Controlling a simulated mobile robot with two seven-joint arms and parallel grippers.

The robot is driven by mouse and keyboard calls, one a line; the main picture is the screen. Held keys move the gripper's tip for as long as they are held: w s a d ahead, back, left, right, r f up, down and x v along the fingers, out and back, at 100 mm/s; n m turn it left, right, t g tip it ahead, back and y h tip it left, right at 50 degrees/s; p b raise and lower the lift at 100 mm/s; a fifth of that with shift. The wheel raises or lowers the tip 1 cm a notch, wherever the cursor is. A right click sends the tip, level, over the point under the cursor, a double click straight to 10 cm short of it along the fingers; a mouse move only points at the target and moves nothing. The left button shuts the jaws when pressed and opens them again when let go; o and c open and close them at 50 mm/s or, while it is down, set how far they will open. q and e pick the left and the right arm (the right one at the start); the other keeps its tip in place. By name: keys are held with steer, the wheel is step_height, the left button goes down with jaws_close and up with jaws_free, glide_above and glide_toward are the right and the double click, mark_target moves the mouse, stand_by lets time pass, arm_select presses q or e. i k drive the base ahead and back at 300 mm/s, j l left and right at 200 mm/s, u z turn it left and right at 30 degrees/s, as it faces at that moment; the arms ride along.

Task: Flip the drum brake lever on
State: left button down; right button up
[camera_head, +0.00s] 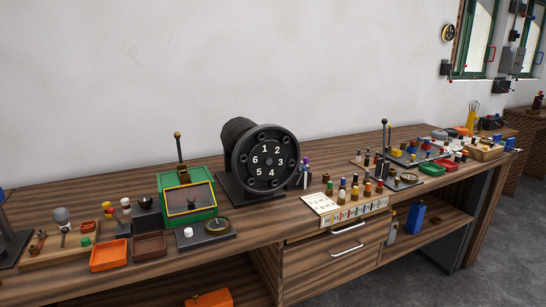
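A black drum (238,140) with a round face numbered 1 to 6 stands on a dark base on the wooden workbench. To its left, an upright lever with a brass ball knob (178,135) rises behind a green box (188,196). To its right, another upright lever with a dark knob (384,122) stands farther along the bench. No label shows which lever is the drum brake lever. Neither of my grippers is in view.
Orange (109,255) and brown (149,245) trays sit near the bench's front edge at left. A rack of coloured pegs (350,208) stands right of the drum. Many small parts crowd the bench's right end. Drawers (336,262) are below.

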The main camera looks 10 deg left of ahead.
mark_target(110, 210)
steer(key=i+l, duration=0.85)
steer(key=i, duration=0.25)
steer(key=j+u, duration=0.05)
